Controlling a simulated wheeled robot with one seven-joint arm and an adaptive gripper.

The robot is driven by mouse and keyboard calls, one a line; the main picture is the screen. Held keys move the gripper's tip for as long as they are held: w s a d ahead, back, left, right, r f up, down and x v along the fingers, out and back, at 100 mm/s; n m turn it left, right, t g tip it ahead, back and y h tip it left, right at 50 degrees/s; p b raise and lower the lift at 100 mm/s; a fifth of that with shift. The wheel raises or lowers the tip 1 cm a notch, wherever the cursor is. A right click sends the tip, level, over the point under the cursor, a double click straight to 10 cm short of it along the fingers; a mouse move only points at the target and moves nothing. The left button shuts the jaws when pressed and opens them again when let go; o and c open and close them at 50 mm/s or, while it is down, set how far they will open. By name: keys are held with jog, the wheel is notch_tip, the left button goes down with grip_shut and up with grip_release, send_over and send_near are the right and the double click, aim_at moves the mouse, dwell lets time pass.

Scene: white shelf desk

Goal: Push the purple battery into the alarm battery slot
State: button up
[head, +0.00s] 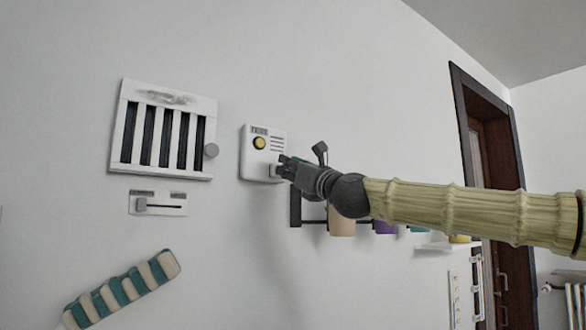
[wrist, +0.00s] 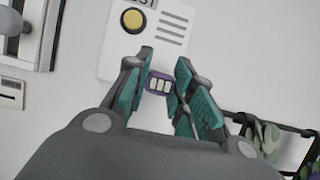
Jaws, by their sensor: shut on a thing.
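The alarm (head: 250,165) is a white wall box with a yellow button and several dark slits; it also shows in the wrist view (wrist: 115,62). My gripper (head: 281,166) is at its lower right part. In the wrist view, my gripper (wrist: 160,68) has its teal-padded fingers on both sides of the purple battery (wrist: 149,82), which shows an end with white bars. The fingers are shut on the battery, close to the alarm's lower edge area. The battery slot is hidden behind the battery and fingers, so I cannot tell how deep the battery sits.
A white barred panel (head: 117,150) with a grey knob hangs left of the alarm, with a slider plate (head: 166,209) below it. A dark rack (head: 296,210) with cups is under my arm. A teal-and-cream striped object (head: 122,290) is at lower left. A door stands at right.

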jog(key=shift+w+a, duration=0.3)
jog(key=shift+w, duration=0.05)
jog(key=o, duration=1.1)
jog(key=v, duration=1.2)
jog(key=shift+w+d, duration=0.1)
jog(key=shift+f, duration=0.1)
